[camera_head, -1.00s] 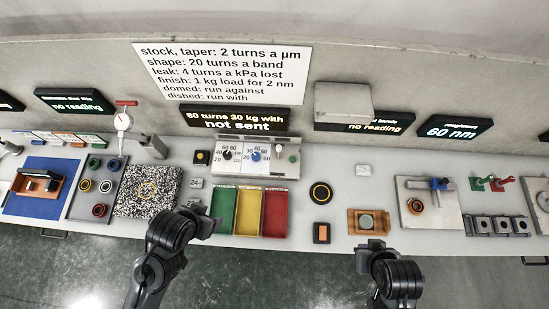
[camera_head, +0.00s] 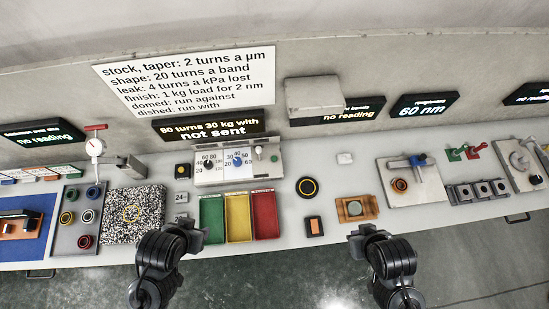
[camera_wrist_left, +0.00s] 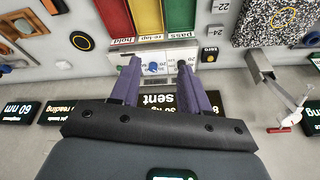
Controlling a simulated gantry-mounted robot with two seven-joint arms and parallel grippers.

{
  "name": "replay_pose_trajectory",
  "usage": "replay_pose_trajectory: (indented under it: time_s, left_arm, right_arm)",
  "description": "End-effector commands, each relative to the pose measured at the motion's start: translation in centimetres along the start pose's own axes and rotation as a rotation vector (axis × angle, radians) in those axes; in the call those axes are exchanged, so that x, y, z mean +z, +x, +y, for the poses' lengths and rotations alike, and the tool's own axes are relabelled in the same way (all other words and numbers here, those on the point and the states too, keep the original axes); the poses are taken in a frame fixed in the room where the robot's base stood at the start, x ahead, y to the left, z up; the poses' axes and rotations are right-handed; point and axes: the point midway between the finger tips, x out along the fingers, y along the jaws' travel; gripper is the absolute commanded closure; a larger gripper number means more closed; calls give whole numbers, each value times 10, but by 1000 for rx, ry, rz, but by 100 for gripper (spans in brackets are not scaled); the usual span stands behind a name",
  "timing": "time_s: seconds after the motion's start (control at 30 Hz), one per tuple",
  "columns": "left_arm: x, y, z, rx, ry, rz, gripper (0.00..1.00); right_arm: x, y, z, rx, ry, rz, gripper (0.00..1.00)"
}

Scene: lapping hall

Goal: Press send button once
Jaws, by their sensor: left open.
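The control panel (camera_head: 241,172) stands at the back of the bench with a black dial (camera_head: 209,161), a blue dial (camera_head: 237,160) and a small green button (camera_head: 274,158) at its right end. No label reading send is legible. The display (camera_head: 210,127) above reads "80 turns 30 kg with not sent". My left gripper (camera_head: 196,230) is in front of the trays, below the panel in the picture. In the left wrist view its purple fingers (camera_wrist_left: 158,63) are apart and empty, over the panel; the green button is not clear there. My right gripper (camera_head: 368,232) is at the bench's front edge, its jaws unclear.
Green (camera_head: 212,217), yellow (camera_head: 238,218) and red (camera_head: 264,215) trays lie in front of the panel. A zero button (camera_wrist_left: 209,53) sits beside the panel. A speckled plate (camera_head: 133,214) is left, a black round pad (camera_head: 307,187) right. Bare bench surrounds the pad.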

Motion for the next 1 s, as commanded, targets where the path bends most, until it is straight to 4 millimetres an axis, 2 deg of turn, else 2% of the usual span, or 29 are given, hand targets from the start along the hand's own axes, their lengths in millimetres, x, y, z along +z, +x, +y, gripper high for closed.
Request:
replay_pose_trajectory:
  time_s: [0.03,0.2,0.3,1.0]
  left_arm:
    - [0,0,0,0,0,0,62]
    - [0,0,0,0,0,0,89]
    - [0,0,0,0,0,0,100]
    - [0,0,-2,-5,6,-1,100]
  right_arm:
    - [0,0,0,-1,2,0,100]
    - [0,0,-1,-3,4,1,100]
    - [0,0,-1,-4,4,1,100]
    - [0,0,1,4,-5,0,100]
